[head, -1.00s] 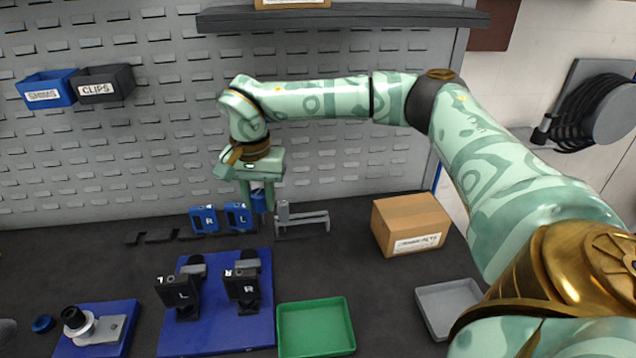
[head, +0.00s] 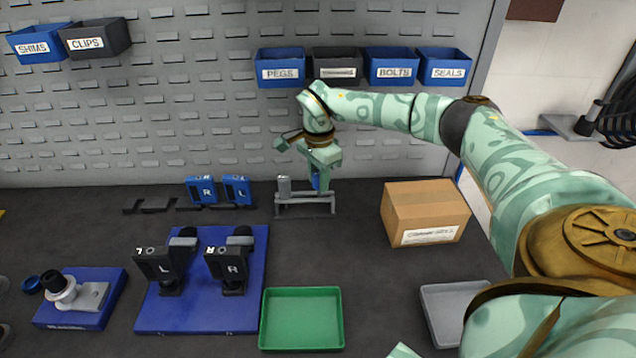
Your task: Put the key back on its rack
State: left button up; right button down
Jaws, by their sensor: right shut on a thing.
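My right gripper (head: 319,182) reaches in from the right and points down over the right part of a small grey rack (head: 318,198) at the back of the table. It is shut on a blue thing (head: 317,181), probably the key, which is mostly hidden by the fingers. I cannot tell whether the blue thing touches the rack. A grey cylinder (head: 284,184) stands upright at the rack's left end.
Blue blocks marked R (head: 202,190) and L (head: 238,190) stand left of the rack. A cardboard box (head: 425,213) is close on its right. In front are a blue board (head: 200,315) with black fixtures and a green tray (head: 302,347). Labelled bins (head: 390,67) hang behind.

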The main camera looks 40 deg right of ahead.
aim_at(318, 186)
notch_tip(318, 186, down, 2)
jog(key=shift+f, duration=0.2)
jog(key=shift+f, duration=0.4)
jog(key=c, duration=1.1)
grip_release()
jog(key=shift+r, duration=0.1)
notch_tip(318, 186, up, 13)
jog(key=p, duration=0.3)
